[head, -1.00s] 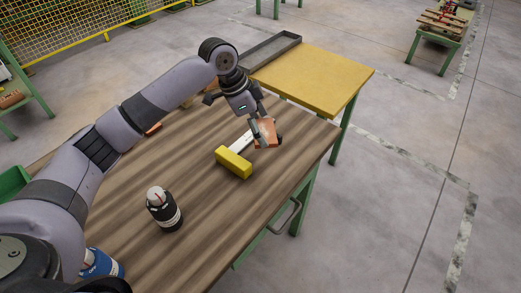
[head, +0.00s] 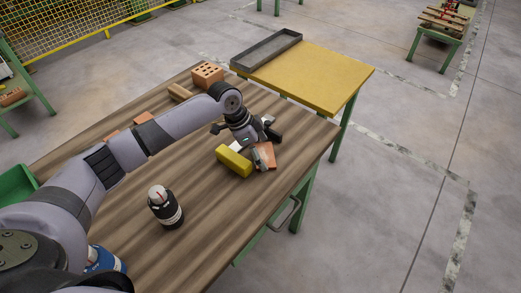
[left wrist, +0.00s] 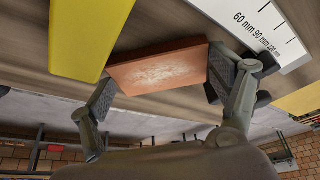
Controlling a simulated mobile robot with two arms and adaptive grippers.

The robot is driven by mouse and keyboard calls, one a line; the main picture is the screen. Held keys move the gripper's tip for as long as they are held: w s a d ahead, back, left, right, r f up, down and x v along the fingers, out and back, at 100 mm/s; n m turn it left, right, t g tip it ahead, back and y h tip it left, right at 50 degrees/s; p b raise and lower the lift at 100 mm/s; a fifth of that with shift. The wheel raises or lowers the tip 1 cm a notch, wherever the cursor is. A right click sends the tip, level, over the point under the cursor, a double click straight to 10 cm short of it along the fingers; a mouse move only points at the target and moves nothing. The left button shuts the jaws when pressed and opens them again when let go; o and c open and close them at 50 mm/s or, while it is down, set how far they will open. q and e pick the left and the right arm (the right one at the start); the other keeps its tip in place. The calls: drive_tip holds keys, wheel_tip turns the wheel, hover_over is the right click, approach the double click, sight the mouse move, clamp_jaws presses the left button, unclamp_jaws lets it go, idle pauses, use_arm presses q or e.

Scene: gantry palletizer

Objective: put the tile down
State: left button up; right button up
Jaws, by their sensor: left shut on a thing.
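The tile (head: 264,155) is a flat orange-red piece, low at the right part of the wooden table (head: 215,200). My left gripper (head: 265,150) is shut on it. In the left wrist view the tile (left wrist: 158,70) sits between the two finger pads of my left gripper (left wrist: 158,85), gripped at its two ends. Whether its lower edge touches the table is hard to tell. A yellow block (head: 233,161) lies just left of the tile in the head view. My right gripper is not in view.
A white scale with millimetre marks (left wrist: 275,30) lies close beside the gripper. A black bottle with a white label (head: 165,208) stands nearer on the table. A perforated brick (head: 207,74) and a yellow table (head: 310,80) with a grey tray (head: 265,52) are behind.

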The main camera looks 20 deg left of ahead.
use_arm(q)
drive_tip(key=o, duration=1.2)
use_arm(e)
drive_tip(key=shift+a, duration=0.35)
use_arm(q)
drive_tip(key=shift+r, duration=0.1)
drive_tip(key=b+v, duration=0.1)
drive_tip(key=v, duration=1.1)
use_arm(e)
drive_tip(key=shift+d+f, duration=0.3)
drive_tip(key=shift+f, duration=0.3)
